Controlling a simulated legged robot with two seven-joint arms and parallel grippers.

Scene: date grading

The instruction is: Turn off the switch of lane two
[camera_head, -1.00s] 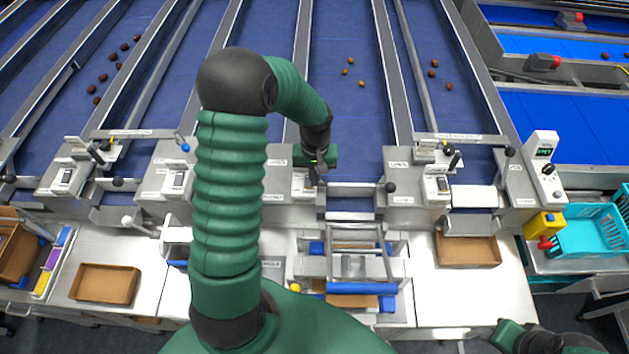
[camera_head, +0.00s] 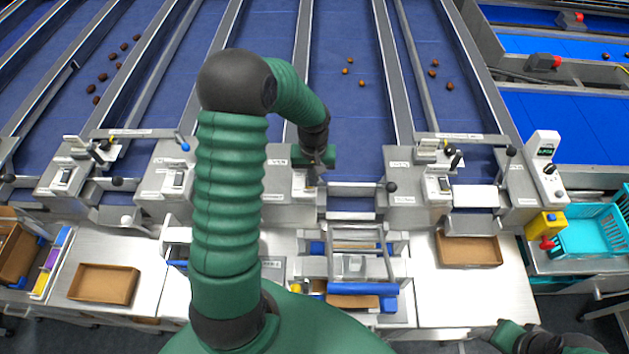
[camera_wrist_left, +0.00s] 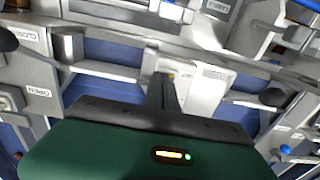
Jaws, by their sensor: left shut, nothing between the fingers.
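My left gripper (camera_head: 314,180) is shut and empty, pointing down at the front panel in the middle of the head view. It is over the small white switch plate (camera_head: 300,185) of that lane. The gripper hides much of the plate, so the switch position and any contact cannot be told. In the left wrist view the shut fingers (camera_wrist_left: 165,80) reach toward a light labelled plate (camera_wrist_left: 208,82). Similar rocker switches show on the other panels: far left (camera_head: 64,177), left of my arm (camera_head: 178,180) and right (camera_head: 444,185). My right gripper (camera_head: 512,335) is partly visible at lower right; its fingers are unclear.
Black-knobbed levers (camera_head: 391,187) stand beside the panels. A metal frame with a blue bar (camera_head: 350,288) stands below the left gripper. Cardboard trays (camera_head: 105,284) lie on the white bench. Dates (camera_head: 347,71) lie on the blue lanes. A turquoise crate (camera_head: 590,235) is at right.

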